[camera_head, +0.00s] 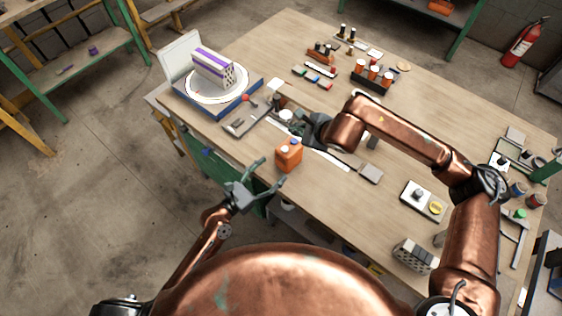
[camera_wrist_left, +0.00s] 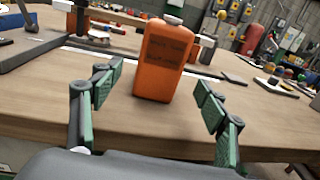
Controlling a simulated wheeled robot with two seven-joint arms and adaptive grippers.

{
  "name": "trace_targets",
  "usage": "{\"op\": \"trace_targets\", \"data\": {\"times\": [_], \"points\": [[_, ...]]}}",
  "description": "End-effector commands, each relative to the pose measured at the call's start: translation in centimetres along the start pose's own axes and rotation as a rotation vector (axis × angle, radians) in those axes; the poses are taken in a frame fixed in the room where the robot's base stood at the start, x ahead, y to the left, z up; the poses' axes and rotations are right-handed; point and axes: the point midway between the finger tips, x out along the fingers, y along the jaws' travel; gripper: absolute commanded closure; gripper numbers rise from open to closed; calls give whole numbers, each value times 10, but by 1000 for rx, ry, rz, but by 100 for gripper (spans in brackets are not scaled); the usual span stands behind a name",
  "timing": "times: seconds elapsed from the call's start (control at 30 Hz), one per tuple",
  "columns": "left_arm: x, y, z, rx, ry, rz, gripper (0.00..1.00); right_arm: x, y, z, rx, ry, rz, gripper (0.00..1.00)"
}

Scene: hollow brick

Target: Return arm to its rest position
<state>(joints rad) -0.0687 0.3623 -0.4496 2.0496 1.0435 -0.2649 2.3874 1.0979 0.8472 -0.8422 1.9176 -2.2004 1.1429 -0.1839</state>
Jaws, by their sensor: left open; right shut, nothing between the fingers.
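My left gripper (camera_head: 272,170) is open and empty at the table's front edge, just short of an orange bottle (camera_head: 288,155). In the left wrist view the orange bottle (camera_wrist_left: 166,62) stands upright beyond and between the spread fingers, apart from them. My right arm reaches across the table from the right. Its dark right gripper (camera_head: 296,122) is shut and empty, low over the table behind the bottle; its fingertips are hard to make out.
The plate stands on a blue base (camera_head: 247,98). A grey perforated brick (camera_head: 415,255) lies at the front right. A black rack with orange bottles (camera_head: 372,80) and small tools stand at the back. A tray with a yellow ring (camera_head: 425,201) lies right of the bare wooden middle.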

Motion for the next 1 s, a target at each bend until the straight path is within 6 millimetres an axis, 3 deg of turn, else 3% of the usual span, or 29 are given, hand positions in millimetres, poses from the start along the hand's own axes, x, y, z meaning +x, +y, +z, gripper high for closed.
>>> {"op": "trace_targets", "data": {"times": [0.2, 0.57, 0.67, 1.0], "points": [[-24, 0, 0, 0, 1, 0, 32, 0, 0, 0, 0, 0, 0, 100], [-26, 0, 6, 1, -2, 0, 32, -4, -3, 3, -1, -1, -2, 100], [-26, 0, 27, 7, -8, 0, 32, -20, -13, 14, -4, -3, -9, 100], [-26, 0, 145, 29, -33, 0, 32, -108, -70, 76, -19, -13, -39, 100]]}}
